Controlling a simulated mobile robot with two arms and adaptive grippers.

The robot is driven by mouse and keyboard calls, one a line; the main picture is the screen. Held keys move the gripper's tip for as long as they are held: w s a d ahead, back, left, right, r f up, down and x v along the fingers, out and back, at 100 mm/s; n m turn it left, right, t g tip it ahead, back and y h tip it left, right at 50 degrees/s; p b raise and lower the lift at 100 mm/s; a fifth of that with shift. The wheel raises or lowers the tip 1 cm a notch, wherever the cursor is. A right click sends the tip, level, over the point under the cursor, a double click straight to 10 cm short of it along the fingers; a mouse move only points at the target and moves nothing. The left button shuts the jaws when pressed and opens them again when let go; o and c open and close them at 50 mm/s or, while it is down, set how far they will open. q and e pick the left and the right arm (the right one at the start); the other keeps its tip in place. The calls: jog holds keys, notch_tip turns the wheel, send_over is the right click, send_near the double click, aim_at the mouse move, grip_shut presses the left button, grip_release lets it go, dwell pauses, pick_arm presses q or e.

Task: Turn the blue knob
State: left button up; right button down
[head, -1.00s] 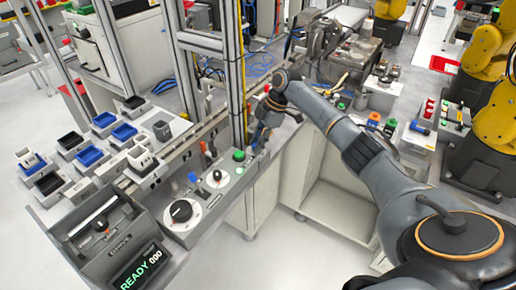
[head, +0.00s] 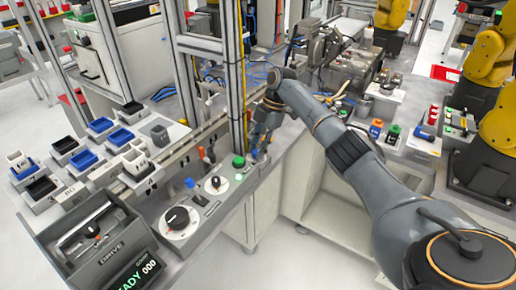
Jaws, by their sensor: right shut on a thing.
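My right gripper (head: 258,152) reaches down to the far right end of the grey control panel, just right of the green button (head: 238,161). It is shut on a small blue part there, which I take to be the blue knob; the fingers hide most of it, and its angle cannot be read. A separate blue-topped control (head: 190,183) stands on the panel left of the green button, apart from the gripper. My left gripper is not in view.
The panel also carries a large black dial (head: 178,217), a smaller black dial (head: 215,182) and a red lever (head: 202,154). A metal frame post (head: 237,75) rises close behind the gripper. Small trays (head: 84,158) stand at the left.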

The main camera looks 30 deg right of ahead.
jog(key=c, duration=1.4)
grip_release()
jog(key=v, duration=1.2)
jog(key=shift+a, duration=0.1)
